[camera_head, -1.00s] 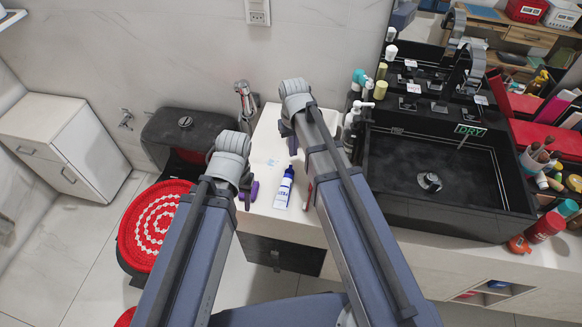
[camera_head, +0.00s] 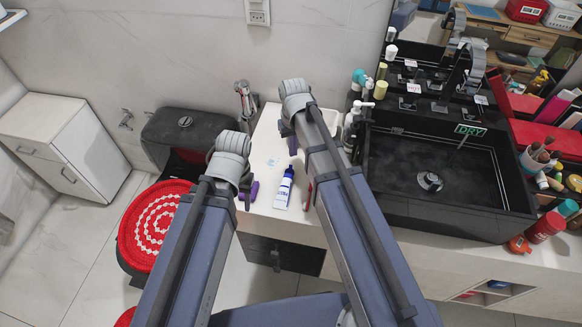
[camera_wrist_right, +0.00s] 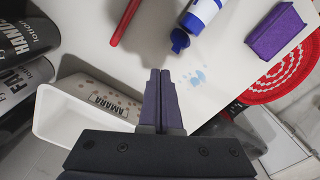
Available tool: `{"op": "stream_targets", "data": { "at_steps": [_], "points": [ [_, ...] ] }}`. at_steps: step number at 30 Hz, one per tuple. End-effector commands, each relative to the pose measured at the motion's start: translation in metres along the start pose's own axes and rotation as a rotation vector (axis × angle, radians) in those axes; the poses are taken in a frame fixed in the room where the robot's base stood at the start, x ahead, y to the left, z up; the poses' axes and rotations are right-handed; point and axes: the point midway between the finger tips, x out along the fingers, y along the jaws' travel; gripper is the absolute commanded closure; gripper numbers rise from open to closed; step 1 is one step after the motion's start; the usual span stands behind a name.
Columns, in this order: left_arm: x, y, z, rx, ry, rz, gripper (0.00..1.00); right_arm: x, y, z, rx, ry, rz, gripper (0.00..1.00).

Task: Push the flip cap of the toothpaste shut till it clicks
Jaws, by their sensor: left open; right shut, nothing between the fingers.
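The toothpaste (camera_head: 284,190), a white and blue tube, lies on the white counter between my arms. Its blue cap end points away from me in the head view. In the right wrist view the toothpaste (camera_wrist_right: 207,10) is at the top, with the blue flip cap (camera_wrist_right: 180,40) towards my gripper; a darker blue lid juts from its end and looks open. My right gripper (camera_wrist_right: 160,72) is shut and empty, apart from the cap. In the head view my right gripper (camera_head: 291,145) is beyond the tube. My left gripper (camera_head: 244,198) is left of the tube, its fingers mostly hidden by my arm.
A purple block (camera_wrist_right: 275,30) lies beside the tube. A red stick (camera_wrist_right: 125,22) lies on its other side. Pale blue marks (camera_wrist_right: 196,78) are on the counter. A white container (camera_wrist_right: 75,120) and dark bottles (camera_wrist_right: 25,95) stand close to my right gripper. A black sink (camera_head: 440,215) is right.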

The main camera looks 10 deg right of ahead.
Motion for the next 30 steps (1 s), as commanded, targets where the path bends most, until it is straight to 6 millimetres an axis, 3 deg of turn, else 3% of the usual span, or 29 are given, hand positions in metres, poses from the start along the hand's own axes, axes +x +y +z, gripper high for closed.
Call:
{"op": "stream_targets", "data": {
  "at_steps": [30],
  "points": [
    [0.038,0.004,-0.002,0.0,0.0,0.0,0.5,0.038,0.0,0.0,0.0,0.0,0.0,1.0]
  ]
}}
